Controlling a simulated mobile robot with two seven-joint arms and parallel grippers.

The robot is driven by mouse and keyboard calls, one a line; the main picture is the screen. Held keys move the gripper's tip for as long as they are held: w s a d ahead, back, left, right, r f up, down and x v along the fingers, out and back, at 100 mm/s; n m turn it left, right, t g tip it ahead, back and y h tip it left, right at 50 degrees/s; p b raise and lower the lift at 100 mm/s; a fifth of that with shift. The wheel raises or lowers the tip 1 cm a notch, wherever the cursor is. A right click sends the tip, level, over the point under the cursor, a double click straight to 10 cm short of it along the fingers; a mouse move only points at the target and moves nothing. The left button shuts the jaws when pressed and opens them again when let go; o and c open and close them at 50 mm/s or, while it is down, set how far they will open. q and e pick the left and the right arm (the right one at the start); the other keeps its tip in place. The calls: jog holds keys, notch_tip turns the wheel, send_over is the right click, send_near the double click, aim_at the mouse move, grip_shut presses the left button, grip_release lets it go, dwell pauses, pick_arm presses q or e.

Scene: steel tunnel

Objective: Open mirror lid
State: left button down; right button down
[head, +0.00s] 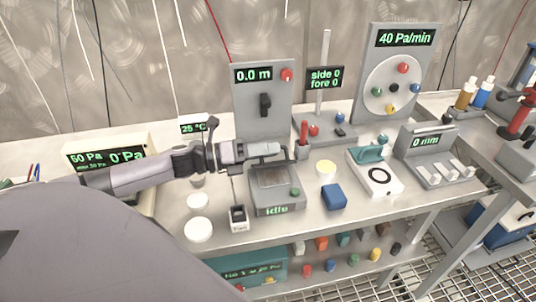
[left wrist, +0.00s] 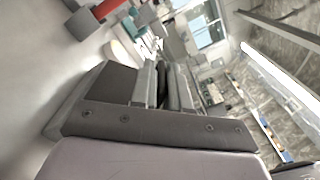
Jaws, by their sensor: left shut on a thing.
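A grey box marked "idle" (head: 278,210) stands on the bench in the middle of the head view, with a dark flat top panel and a green knob at its front right. A thin dark bar (head: 287,158) runs along its back edge, beside my gripper. My left gripper (head: 268,148) reaches in from the left above the back of the box, shut on what looks like the mirror lid's handle bar. In the left wrist view, my two fingers (left wrist: 165,85) are close together. The gripped part is mostly hidden. My right gripper is not in view.
A small black-and-white holder (head: 238,219) stands left of the box and a blue block (head: 333,197) right of it. White round dishes (head: 198,229) lie at left. The 0.0 m panel (head: 263,100) stands behind; a teal device (head: 373,172) stands at right.

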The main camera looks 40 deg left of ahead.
pick_arm(q)
jog(key=w+a+n, duration=0.1)
jog(key=r+n, duration=0.1)
jog(key=n, duration=0.1)
jog(key=shift+w+a+n, duration=0.3)
jog(key=shift+w+a, duration=0.05)
jog(key=shift+a, duration=0.05)
jog(key=w+a+n, duration=0.1)
jog(key=n, duration=0.1)
jog(key=w+a+f+n+b, duration=0.1)
jog(key=n, duration=0.1)
jog(key=w+a+n, duration=0.1)
jog(key=a+n, duration=0.1)
jog(key=n, duration=0.1)
jog(key=shift+w+a+f+b, duration=0.1)
jog(key=shift+w+f+b, duration=0.1)
jog(key=shift+b, duration=0.15)
jog(key=shift+w+a, duration=0.1)
jog(key=shift+a, duration=0.05)
jog(key=c, duration=1.2)
grip_release()
jog(key=shift+f, duration=0.15)
